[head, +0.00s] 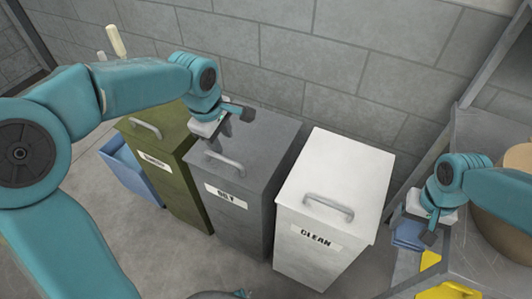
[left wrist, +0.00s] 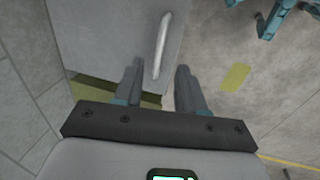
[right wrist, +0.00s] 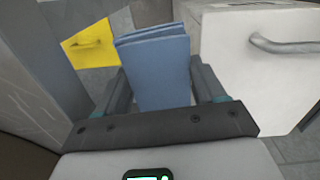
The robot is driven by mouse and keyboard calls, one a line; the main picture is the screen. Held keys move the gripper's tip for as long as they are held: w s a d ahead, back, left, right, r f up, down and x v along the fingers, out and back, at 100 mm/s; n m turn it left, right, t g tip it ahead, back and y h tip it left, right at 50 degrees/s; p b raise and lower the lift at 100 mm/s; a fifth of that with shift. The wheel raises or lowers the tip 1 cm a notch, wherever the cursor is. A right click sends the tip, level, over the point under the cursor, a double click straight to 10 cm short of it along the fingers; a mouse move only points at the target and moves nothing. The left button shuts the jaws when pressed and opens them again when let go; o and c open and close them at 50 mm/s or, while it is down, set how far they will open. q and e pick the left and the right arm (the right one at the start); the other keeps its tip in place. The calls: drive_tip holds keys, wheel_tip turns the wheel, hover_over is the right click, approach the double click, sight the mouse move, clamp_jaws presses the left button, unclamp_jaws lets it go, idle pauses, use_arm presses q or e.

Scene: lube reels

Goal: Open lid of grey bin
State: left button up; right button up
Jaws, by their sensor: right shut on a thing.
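The grey bin (head: 245,212) stands between a green bin and a white bin, its lid (head: 262,135) closed. The lid has a light bar handle (head: 222,160) near its front edge; the handle also shows in the left wrist view (left wrist: 162,42). My left gripper (head: 226,131) is above the lid, behind the handle in the head view. In the left wrist view its fingers (left wrist: 160,78) are apart and empty, with the handle's near end seen between the tips. My right gripper (head: 425,228) is shut on a folded blue cloth (right wrist: 158,70), right of the white bin.
The green bin (head: 175,178) and the white bin marked CLEAN (head: 315,245) flank the grey bin closely, lids closed. A blue container (head: 130,168) is at far left. A grey shelf unit (head: 480,130) with a yellow item (head: 447,290) stands at right. A block wall is behind.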

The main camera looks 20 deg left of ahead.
sight(231, 161)
use_arm(q)
drive_tip(key=f, duration=0.3)
drive_tip(key=w+f, duration=0.1)
drive_tip(key=f, duration=0.5)
drive_tip(key=shift+w+d+f+b, duration=0.1)
drive_tip(key=shift+w+f+b, duration=0.2)
drive_tip(key=shift+b, duration=0.1)
drive_tip(key=shift+f, duration=0.15)
clamp_jaws()
